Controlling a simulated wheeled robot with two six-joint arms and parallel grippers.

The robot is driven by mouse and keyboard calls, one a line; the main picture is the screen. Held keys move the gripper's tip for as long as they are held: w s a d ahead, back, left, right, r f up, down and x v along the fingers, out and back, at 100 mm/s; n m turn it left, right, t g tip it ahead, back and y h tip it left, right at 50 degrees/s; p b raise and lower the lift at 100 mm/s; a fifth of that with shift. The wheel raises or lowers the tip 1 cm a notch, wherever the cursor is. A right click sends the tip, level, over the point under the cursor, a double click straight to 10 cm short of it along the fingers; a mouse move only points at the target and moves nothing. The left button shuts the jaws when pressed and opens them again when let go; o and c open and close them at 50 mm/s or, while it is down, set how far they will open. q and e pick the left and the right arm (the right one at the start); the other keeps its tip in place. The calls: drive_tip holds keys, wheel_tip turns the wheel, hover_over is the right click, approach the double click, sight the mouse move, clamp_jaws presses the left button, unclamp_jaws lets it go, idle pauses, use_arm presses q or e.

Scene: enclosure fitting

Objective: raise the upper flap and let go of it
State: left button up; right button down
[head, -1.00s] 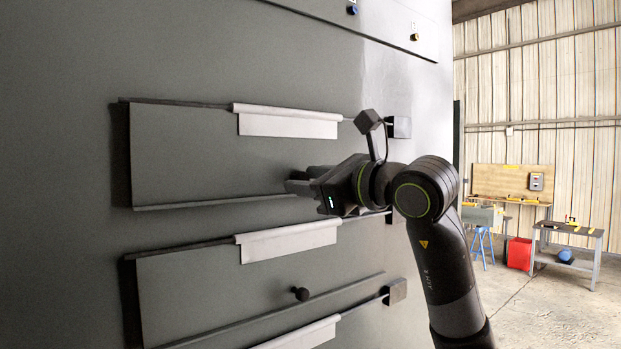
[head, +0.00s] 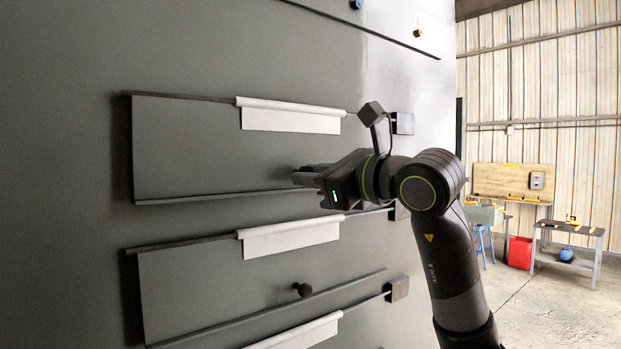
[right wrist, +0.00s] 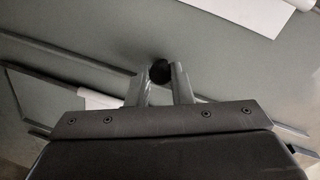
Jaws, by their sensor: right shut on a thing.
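The upper flap (head: 200,150) is a grey panel on the tall grey enclosure wall, with a white strip (head: 290,118) along its top edge. It looks close to the wall, hanging down; any small tilt is hard to judge. My right gripper (head: 300,178) is at the lower right part of this flap. In the right wrist view its two fingers are shut on a dark round knob (right wrist: 160,72). In the head view this knob is hidden by the gripper. My left gripper is in neither view.
Below is a second grey flap (head: 200,290) with a dark knob (head: 303,290) and a white strip (head: 290,238). A dark square block (head: 403,123) sits right of the upper strip. A workbench (head: 570,240) and red bin (head: 520,252) stand far right.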

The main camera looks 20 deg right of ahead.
drive_tip(key=shift+s+r, duration=0.2)
drive_tip(key=shift+r, duration=0.15)
drive_tip(key=s+d+r+g+h+p, duration=0.1)
drive_tip(key=s+d+r+g+p, duration=0.1)
drive_tip(key=s+r, duration=0.4)
drive_tip(key=shift+s+d+r, duration=0.15)
drive_tip(key=shift+s+r, duration=0.15)
drive_tip(key=shift+r, duration=1.85)
drive_tip(key=shift+f+g, duration=0.15)
drive_tip(key=shift+g, duration=0.15)
